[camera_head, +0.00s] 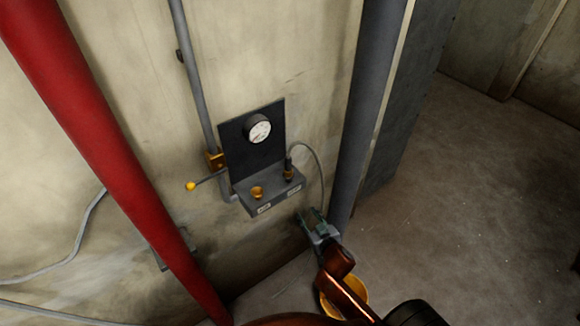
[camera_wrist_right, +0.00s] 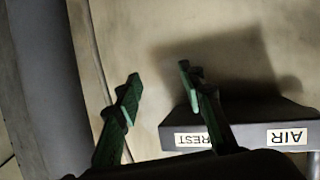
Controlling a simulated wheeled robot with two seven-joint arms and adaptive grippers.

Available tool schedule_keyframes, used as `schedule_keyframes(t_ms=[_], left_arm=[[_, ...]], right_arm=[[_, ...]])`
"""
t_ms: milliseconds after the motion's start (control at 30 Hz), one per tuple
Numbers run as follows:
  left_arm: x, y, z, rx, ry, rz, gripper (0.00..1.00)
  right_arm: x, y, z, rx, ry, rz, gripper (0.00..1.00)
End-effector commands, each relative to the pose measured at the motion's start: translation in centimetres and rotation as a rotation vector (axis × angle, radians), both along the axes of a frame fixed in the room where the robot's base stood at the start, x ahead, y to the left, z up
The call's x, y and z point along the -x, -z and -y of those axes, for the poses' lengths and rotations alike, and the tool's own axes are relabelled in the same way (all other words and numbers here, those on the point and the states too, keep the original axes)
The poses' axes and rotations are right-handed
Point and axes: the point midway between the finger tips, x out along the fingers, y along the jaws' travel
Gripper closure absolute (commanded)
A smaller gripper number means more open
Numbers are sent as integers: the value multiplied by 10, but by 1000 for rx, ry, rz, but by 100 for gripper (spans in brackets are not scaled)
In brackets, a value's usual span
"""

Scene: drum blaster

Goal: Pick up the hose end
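The hose end (camera_head: 288,171) is a small dark fitting with a brass-coloured base. It stands upright on the right part of the grey shelf (camera_head: 243,204), and a thin grey hose (camera_head: 320,166) arches from its top down to the right. My right gripper (camera_head: 311,217) is below and right of the shelf, open and apart from the hose end. In the right wrist view its green fingers (camera_wrist_right: 158,79) are spread with nothing between them. I cannot make out the hose end in that view. My left gripper is not in view.
A dark back plate carries a round gauge (camera_head: 258,129). A brass socket (camera_head: 257,192) is on the shelf's left; labels read REST (camera_wrist_right: 193,140) and AIR (camera_wrist_right: 286,136). A yellow-knobbed lever (camera_head: 190,186) sticks out left. A grey pipe (camera_head: 364,110) and red pipe (camera_head: 95,130) flank the panel.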

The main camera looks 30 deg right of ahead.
Motion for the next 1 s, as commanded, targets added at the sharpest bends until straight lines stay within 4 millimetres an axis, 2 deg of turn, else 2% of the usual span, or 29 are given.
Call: schedule_keyframes(t_ms=[33, 100, 200, 300, 433, 767, 1000], left_arm=[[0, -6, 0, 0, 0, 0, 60], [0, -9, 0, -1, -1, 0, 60], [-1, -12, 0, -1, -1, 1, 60], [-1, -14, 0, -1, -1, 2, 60], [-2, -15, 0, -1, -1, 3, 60], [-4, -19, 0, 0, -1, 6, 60], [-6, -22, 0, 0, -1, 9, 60]], right_arm=[[-11, -48, -6, -3, -18, 90, 64], [-20, -98, -15, -12, -43, 191, 64], [-24, -147, -26, -27, -73, 291, 64], [-25, -177, -34, -36, -96, 350, 64], [-30, -192, -38, -39, -108, 380, 64], [-65, -195, -31, -38, -109, 382, 64], [-97, -195, -25, -39, -108, 380, 64]])
